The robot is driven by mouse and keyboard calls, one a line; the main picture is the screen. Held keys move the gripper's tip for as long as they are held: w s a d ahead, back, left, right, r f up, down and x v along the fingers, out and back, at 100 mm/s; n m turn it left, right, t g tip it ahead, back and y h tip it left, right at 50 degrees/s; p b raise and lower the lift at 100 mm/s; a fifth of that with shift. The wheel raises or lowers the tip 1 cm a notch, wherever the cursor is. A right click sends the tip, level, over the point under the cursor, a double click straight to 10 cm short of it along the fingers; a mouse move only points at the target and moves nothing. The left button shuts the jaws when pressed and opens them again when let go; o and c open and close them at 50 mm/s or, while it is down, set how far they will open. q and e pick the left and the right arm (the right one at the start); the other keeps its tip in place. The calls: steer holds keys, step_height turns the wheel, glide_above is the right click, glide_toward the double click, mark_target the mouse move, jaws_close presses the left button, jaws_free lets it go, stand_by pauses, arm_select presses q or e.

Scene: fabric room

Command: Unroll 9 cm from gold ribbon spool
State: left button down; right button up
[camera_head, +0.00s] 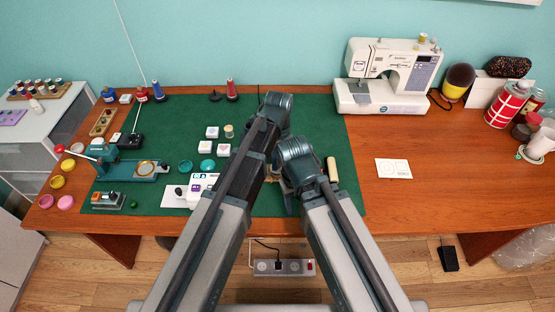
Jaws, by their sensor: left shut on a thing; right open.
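My two arms reach over the green cutting mat (322,125) and cover much of its middle. A small tan-gold thing (272,177) shows between the arms; it may be the gold ribbon spool, but most of it is hidden. My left gripper (271,167) is at this tan-gold thing, shut on it, with its fingertips mostly hidden behind the arm links. My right gripper (289,203) is lower and a little to the right, open, partly hidden under its own wrist. No unrolled ribbon length can be made out.
A beige roll (332,170) lies right of my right arm. Small white boxes (206,147) and a small round jar or spool (229,131) are left of the arms. A sewing machine (386,78) stands at the back right. A white card (393,168) lies on clear wood.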

arm_select(q)
steer(key=n, duration=1.8)
steer(key=shift+h, duration=0.3)
steer(key=n, duration=0.5)
steer(key=shift+n, duration=0.3)
steer(key=n, duration=0.6)
steer(key=shift+s+t, duration=0.1)
steer(key=shift+t, duration=0.2)
steer(key=n, duration=1.6)
steer(key=shift+n, duration=0.4)
